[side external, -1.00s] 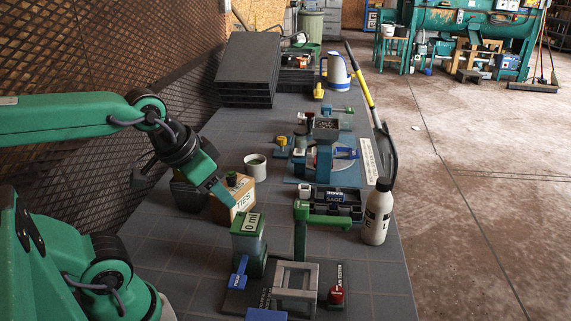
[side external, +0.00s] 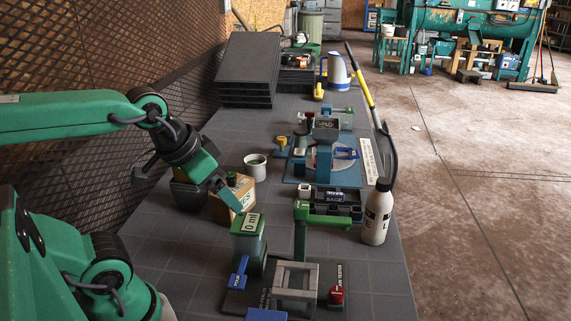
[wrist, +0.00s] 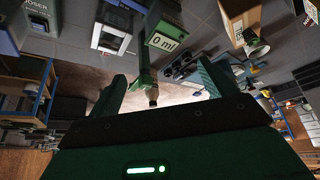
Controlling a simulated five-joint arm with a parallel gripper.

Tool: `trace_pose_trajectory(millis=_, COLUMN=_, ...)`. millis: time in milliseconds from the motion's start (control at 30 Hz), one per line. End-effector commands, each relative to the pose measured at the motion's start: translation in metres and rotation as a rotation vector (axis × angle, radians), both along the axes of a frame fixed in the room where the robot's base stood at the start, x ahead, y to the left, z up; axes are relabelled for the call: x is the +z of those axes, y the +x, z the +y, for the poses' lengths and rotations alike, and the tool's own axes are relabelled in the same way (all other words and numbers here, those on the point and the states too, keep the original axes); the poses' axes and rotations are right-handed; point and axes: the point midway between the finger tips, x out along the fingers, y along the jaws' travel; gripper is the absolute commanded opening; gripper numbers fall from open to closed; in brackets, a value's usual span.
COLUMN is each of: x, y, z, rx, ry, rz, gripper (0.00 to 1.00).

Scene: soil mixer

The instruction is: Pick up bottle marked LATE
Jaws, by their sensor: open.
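A white bottle with a dark cap (side external: 376,216) stands upright near the table's right edge in the side view. Its side carries dark marking, of which only a letter like L reads clearly. What looks like the same bottle shows small and upside down in the wrist view (wrist: 152,97), between my fingers in the picture but well beyond them. My gripper (side external: 231,200) is at the left of the table, in front of the TIES box and well left of the bottle. It also shows in the wrist view (wrist: 163,84), with its fingers apart and nothing between them.
The TIES box (side external: 232,208) is behind my gripper. A SAGE tray (side external: 333,204) lies left of the bottle. Open floor is on the right.

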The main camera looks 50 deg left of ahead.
Motion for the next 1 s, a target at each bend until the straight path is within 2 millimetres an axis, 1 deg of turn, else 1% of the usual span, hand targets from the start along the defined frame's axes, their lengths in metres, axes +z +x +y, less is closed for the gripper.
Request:
trace_pose_trajectory(millis=167, x=0.01, y=0.012, z=-0.001, rx=0.005, ry=-0.006, rz=0.017, gripper=0.83)
trace_pose_trajectory(millis=367, x=0.031, y=0.04, z=-0.005, rx=0.021, ry=-0.018, rz=0.053, gripper=0.83)
trace_pose_trajectory(millis=500, x=0.047, y=0.066, z=-0.008, rx=0.034, ry=-0.028, rz=0.085, gripper=0.83)
trace_pose_trajectory(millis=700, x=0.064, y=0.106, z=-0.014, rx=0.054, ry=-0.041, rz=0.131, gripper=0.83)
trace_pose_trajectory(millis=1000, x=0.076, y=0.167, z=-0.026, rx=0.086, ry=-0.055, rz=0.199, gripper=0.83)
